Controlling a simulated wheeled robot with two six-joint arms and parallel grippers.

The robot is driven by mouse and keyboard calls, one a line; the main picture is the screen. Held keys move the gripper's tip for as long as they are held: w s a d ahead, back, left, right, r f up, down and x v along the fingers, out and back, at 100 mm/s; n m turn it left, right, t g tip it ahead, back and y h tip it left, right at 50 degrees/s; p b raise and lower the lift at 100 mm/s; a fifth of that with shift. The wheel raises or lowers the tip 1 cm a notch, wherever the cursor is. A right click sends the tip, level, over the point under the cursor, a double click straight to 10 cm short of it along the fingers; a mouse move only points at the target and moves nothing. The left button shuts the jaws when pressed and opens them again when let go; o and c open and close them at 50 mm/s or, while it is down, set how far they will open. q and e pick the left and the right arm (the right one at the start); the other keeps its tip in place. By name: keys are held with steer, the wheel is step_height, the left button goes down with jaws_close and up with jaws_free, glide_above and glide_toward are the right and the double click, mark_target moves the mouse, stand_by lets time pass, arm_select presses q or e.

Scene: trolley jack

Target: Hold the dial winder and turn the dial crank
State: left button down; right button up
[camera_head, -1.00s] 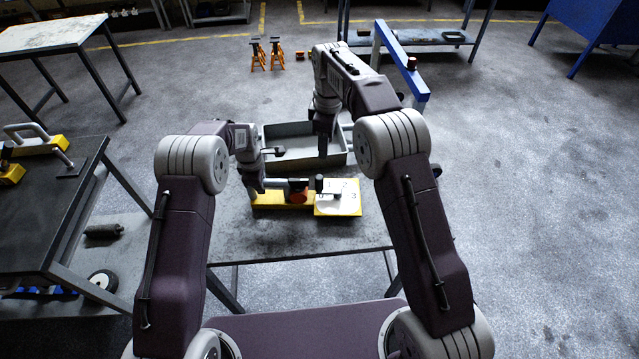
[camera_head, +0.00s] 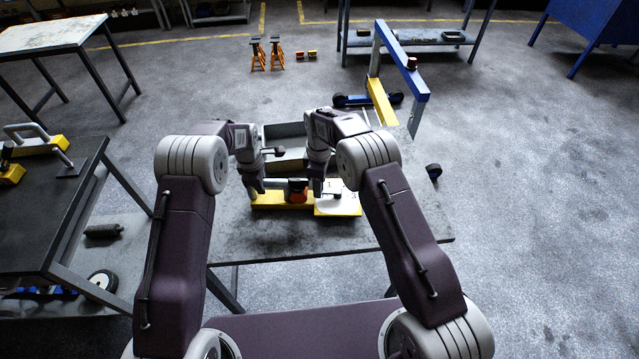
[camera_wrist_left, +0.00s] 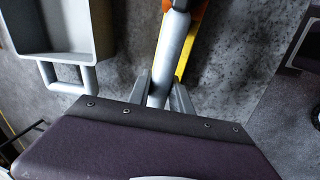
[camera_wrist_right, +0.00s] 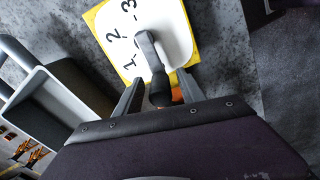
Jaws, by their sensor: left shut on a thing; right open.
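The dial winder (camera_head: 268,201) has a long yellow base, an orange part and a white dial plate (camera_head: 345,205), and lies on the dark table. My left gripper (camera_head: 257,190) is shut on its grey bar-like handle, which runs between the fingers in the left wrist view (camera_wrist_left: 172,45). My right gripper (camera_head: 317,190) is low over the dial. In the right wrist view its open fingers stand on either side of the black knob (camera_wrist_right: 160,88) of the dial crank (camera_wrist_right: 147,50). Numbers 1, 2 and 3 show on the dial face; contact with the knob cannot be told.
A grey tray (camera_head: 283,131) stands behind the winder, partly hidden by my arms. The table's front right (camera_head: 400,243) is bare. A blue and yellow hoist (camera_head: 402,62) stands on the floor beyond. A side table (camera_head: 60,215) with yellow-based tools is at left.

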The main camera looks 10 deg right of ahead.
steer(key=shift+f, duration=0.15)
jaws_close()
stand_by(1.4)
